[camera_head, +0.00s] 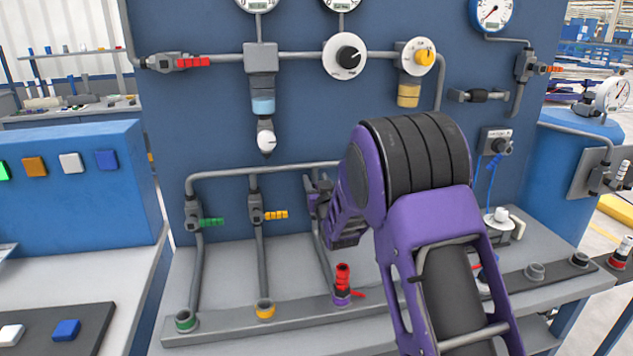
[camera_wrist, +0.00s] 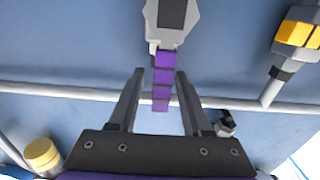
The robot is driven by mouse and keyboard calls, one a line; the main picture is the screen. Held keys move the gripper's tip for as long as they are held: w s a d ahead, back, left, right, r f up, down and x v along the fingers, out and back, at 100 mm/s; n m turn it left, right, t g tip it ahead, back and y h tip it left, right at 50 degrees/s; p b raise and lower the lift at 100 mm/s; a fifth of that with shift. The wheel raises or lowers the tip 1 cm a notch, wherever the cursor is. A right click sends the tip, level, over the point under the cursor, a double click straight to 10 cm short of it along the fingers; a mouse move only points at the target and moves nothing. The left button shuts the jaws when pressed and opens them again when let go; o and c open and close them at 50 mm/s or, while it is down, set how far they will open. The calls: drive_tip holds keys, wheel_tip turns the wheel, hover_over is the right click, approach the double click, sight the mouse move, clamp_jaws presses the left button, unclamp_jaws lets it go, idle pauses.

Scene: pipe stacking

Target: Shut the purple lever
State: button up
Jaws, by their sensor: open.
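The purple lever (camera_wrist: 161,82) shows in the wrist view. It is a segmented handle extending from a grey valve body (camera_wrist: 172,18) toward my gripper. My gripper (camera_wrist: 160,73) is open, with one finger on each side of the lever and a visible gap to each. In the head view, the purple lever's valve (camera_head: 322,186) is on the third vertical pipe of the lower row.
A green lever (camera_head: 211,222) and a yellow lever (camera_head: 275,215) sit on the pipes to the left. The yellow one also shows in the wrist view (camera_wrist: 300,36). A horizontal pipe (camera_head: 260,171) runs above them. A red-topped fitting (camera_head: 342,278) stands on the bench below.

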clamp_jaws()
idle(1.3)
